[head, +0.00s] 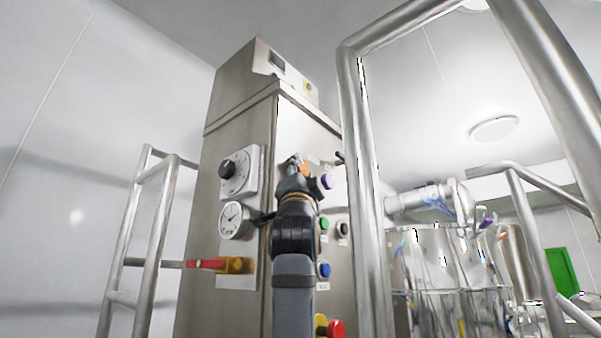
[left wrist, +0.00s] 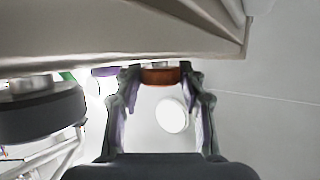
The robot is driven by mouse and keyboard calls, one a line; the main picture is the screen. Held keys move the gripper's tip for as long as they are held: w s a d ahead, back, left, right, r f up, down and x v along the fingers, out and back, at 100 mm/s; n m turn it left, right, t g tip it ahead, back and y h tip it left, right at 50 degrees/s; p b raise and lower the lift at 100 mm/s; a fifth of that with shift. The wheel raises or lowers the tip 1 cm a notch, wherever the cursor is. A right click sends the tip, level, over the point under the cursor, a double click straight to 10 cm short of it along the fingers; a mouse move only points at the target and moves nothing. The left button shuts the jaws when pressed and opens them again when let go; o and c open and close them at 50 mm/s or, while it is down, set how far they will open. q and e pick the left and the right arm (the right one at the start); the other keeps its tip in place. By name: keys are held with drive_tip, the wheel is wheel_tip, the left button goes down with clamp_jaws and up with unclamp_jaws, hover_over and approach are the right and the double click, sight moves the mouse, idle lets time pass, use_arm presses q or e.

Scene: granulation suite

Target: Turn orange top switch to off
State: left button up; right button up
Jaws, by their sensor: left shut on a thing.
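The orange top switch (head: 304,170) sits high on the steel cabinet's control panel, mostly hidden behind my left gripper (head: 298,168). In the left wrist view, the orange switch (left wrist: 160,76) is between the two fingertips of my left gripper (left wrist: 161,78), which is shut on it. The switch's pointer and position marks cannot be made out. My right gripper is in neither view.
A purple button (head: 327,181) is just right of the gripper, with green (head: 324,223) and blue (head: 324,269) buttons below. A dial (head: 238,172), a gauge (head: 234,220) and a red handle (head: 206,264) are left. A steel rail (head: 365,190) stands close on the right.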

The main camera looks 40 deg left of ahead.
use_arm(q)
drive_tip(key=o, duration=1.2)
drive_tip(key=shift+d, duration=0.1)
drive_tip(key=shift+c, duration=0.2)
drive_tip(key=v, duration=1.2)
